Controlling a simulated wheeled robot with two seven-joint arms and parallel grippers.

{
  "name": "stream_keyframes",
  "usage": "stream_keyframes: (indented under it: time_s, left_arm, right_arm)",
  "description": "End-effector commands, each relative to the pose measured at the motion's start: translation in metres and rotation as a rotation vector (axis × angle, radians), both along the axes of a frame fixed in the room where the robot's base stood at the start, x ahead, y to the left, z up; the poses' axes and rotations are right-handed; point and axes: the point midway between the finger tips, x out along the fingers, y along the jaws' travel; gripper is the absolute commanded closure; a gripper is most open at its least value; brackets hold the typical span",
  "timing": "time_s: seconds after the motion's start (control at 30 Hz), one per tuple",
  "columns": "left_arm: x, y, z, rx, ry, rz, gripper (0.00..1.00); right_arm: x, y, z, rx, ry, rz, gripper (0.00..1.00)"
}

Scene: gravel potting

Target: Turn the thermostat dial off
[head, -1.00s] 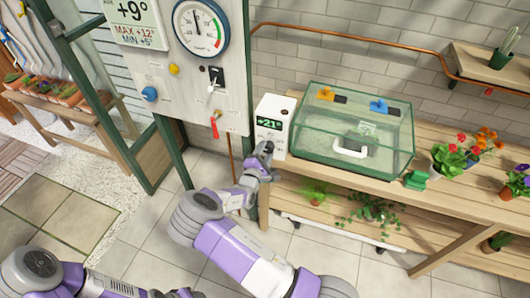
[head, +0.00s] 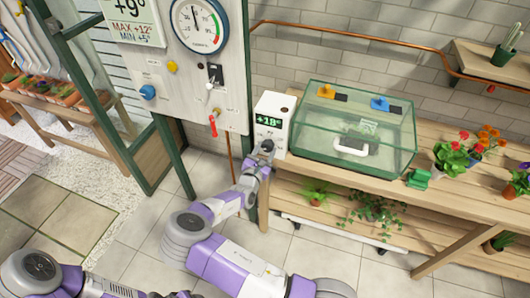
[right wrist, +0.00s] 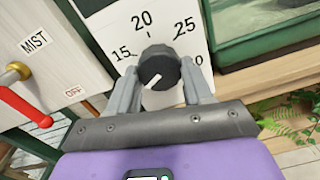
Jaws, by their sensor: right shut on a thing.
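The thermostat (head: 272,108) is a white box at the left end of the wooden bench, and its green display reads about +18°. In the right wrist view its dark round dial (right wrist: 160,66) sits below a printed scale with 15, 20 and 25. The dial's white mark points to the lower left. My right gripper (right wrist: 157,73) has its two grey fingers closed on either side of the dial. In the head view the right gripper (head: 265,148) covers the dial. My left arm shows at the lower left, but its gripper is out of view.
A glass case (head: 352,135) with a green frame stands close to the right of the thermostat. A control panel (head: 185,75) with a gauge and a red lever (head: 213,126) is at the left. Potted flowers (head: 450,160) stand further right on the bench.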

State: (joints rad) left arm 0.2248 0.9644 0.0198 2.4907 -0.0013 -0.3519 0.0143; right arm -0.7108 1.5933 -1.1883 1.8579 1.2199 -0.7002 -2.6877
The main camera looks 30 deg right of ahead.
Motion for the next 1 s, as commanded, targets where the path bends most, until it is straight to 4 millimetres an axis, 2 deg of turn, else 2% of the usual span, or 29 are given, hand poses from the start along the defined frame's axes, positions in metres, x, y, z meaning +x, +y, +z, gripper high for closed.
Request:
stream_keyframes:
  time_s: [0.67, 0.7, 0.87, 1.0]
  left_arm:
    - [0.0, 0.0001, -0.0024, 0.0, 0.0, 0.0, 0.49]
    - [0.0, 0.0, -0.0023, 0.0, 0.0, 0.0, 0.49]
    - [0.0, 0.0, -0.0025, 0.0, 0.0, 0.0, 0.49]
    - [0.0, 0.0, -0.0025, 0.0, 0.0, 0.0, 0.49]
  right_arm:
    - [-0.0003, -0.0009, 0.0012, -0.047, 0.051, -0.001, 0.8]
    - [-0.0002, -0.0008, 0.0012, -0.047, 0.05, -0.001, 0.48]
    - [-0.0002, -0.0007, 0.0009, -0.046, 0.05, -0.001, 0.24]
    - [-0.0002, -0.0004, 0.0005, -0.045, 0.05, 0.0, 0.24]
